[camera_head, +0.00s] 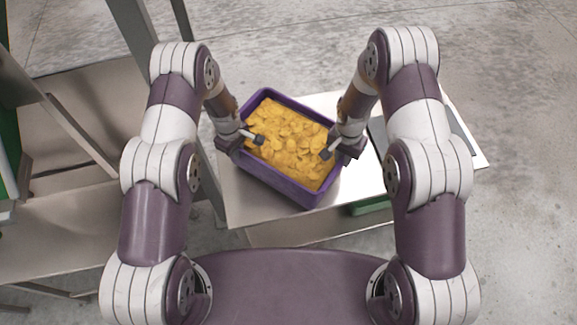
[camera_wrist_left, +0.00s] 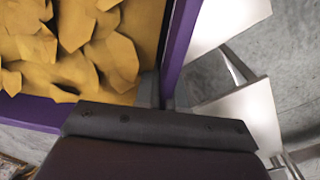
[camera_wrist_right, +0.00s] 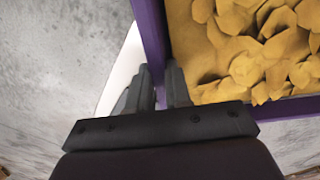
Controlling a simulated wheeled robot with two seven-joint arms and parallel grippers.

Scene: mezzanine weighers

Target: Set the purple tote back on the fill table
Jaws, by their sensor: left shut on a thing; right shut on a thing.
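The purple tote (camera_head: 316,196) is full of yellow chips (camera_head: 290,140) and sits turned at an angle over the white table top (camera_head: 245,205) in the head view. I cannot tell whether its base touches the table. My left gripper (camera_head: 247,139) is shut on the tote's left wall, and the purple rim (camera_wrist_left: 178,50) passes between its fingers in the left wrist view. My right gripper (camera_head: 340,150) is shut on the opposite wall, and the rim (camera_wrist_right: 150,40) runs between its fingers in the right wrist view. The tote's underside is hidden.
A grey flat plate (camera_head: 378,135) lies on the table right of the tote. Something green (camera_head: 370,207) shows below the table's front edge. A metal bench (camera_head: 60,225) with uprights stands at the left. Bare table shows at the right end, with open concrete floor beyond.

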